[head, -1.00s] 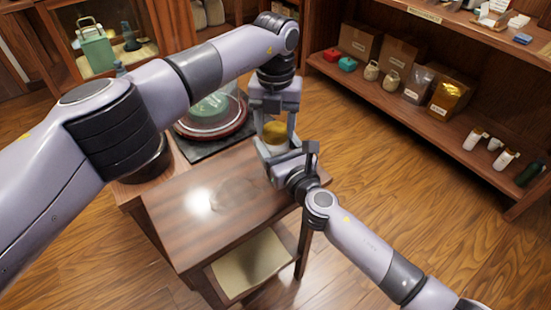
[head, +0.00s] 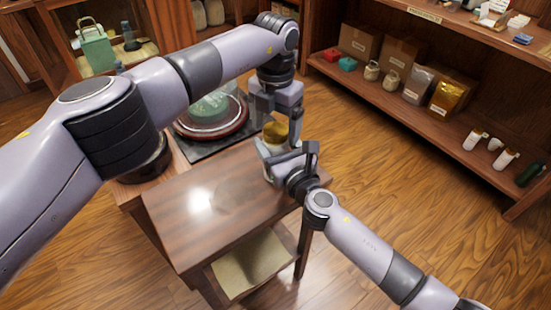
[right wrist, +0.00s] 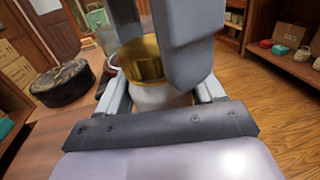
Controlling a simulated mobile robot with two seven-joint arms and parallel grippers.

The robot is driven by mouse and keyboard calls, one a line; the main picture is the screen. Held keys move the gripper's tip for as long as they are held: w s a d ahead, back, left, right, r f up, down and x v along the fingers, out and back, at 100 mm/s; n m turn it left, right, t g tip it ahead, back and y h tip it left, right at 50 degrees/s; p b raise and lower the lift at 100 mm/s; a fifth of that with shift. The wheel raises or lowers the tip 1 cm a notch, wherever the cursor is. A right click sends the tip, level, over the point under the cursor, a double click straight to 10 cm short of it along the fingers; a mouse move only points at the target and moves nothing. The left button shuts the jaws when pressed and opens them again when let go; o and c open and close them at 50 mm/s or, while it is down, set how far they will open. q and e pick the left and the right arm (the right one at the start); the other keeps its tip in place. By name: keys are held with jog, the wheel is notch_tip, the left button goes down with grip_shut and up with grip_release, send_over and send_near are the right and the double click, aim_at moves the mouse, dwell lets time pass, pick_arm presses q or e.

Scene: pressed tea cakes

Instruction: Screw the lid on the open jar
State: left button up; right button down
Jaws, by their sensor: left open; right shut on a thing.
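The jar (head: 270,150) has a pale body and stands upright over the far right corner of the small table, with the gold lid (head: 275,131) on its mouth. I cannot tell how tightly the lid sits. My right gripper (head: 276,163) is shut on the jar's body from the near right. My left gripper (head: 276,120) comes down from above, open, with its fingers spread around the lid. In the right wrist view the gold lid (right wrist: 140,62) sits above the pale jar (right wrist: 160,97). A left gripper finger hides the right part of the lid there.
The small wooden table (head: 200,200) has a bare top. A glass dome on a red-brown base (head: 215,132) stands behind it, and a dark round cake (right wrist: 62,83) shows in the right wrist view. A shelf (head: 440,115) with packages and jars stands at the right.

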pick_arm(q)
jog(key=shift+r, duration=0.1)
notch_tip(320, 180, up, 12)
dwell(0.4)
pick_arm(e)
jog(key=shift+c, duration=0.3)
grip_release()
pick_arm(q)
jog(key=shift+r+p, duration=0.35)
jog(key=shift+p, duration=0.15)
pick_arm(e)
jog(key=shift+v, duration=3.6)
pick_arm(q)
jog(key=shift+s, duration=0.1)
pick_arm(e)
jog(key=shift+s, duration=0.1)
